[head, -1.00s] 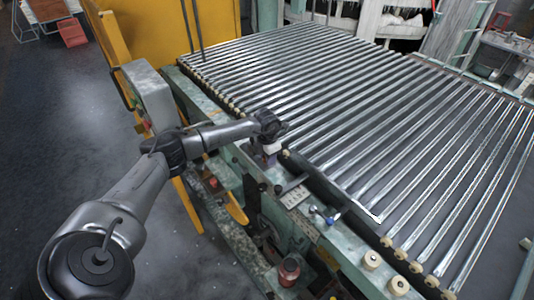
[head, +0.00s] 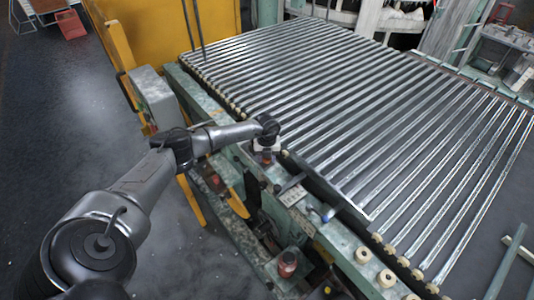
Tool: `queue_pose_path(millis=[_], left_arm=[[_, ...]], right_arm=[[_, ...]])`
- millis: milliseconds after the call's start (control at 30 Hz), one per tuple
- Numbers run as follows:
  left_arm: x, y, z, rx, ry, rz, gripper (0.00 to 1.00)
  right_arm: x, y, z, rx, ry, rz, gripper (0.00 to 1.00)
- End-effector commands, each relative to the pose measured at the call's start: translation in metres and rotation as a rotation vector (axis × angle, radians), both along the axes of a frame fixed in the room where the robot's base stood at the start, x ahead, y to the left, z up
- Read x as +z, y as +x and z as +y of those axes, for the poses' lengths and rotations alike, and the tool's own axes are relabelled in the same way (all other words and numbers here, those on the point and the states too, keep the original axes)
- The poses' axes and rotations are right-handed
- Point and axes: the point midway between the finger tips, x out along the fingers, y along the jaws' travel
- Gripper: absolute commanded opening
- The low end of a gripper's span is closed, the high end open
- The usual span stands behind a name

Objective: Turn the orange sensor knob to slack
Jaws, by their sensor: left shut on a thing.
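My left arm reaches in from the left, and its gripper (head: 266,158) points down at the near green edge of the roller table. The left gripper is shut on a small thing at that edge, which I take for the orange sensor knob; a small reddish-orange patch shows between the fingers. The gripper hides most of the knob, so its setting cannot be read. My right gripper is not in view.
The roller table (head: 340,207) with long glossy tubes or rollers fills the middle and right. A grey control box (head: 153,98) stands left of it beside a yellow panel (head: 178,36). A red-topped part (head: 288,262) sits low in front. Grey floor lies open at left.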

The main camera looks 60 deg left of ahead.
Motion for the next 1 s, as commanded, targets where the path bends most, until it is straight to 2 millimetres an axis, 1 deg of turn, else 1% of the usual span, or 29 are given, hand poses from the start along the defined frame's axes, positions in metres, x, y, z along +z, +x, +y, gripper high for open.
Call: queue_pose_path(millis=[33, 500, 800, 1000], left_arm=[[0.004, 0.000, 0.000, 0.045, 0.000, 0.000, 0.16], [0.004, 0.000, 0.000, 0.467, 0.000, 0.000, 0.16], [0.003, 0.000, 0.000, 0.649, 0.000, 0.000, 0.16], [0.002, 0.000, 0.000, 0.716, -0.001, 0.001, 0.16]], right_arm=[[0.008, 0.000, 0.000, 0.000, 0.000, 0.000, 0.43], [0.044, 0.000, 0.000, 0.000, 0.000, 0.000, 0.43], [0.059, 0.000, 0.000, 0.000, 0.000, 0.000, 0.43], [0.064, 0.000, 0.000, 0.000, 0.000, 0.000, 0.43]])
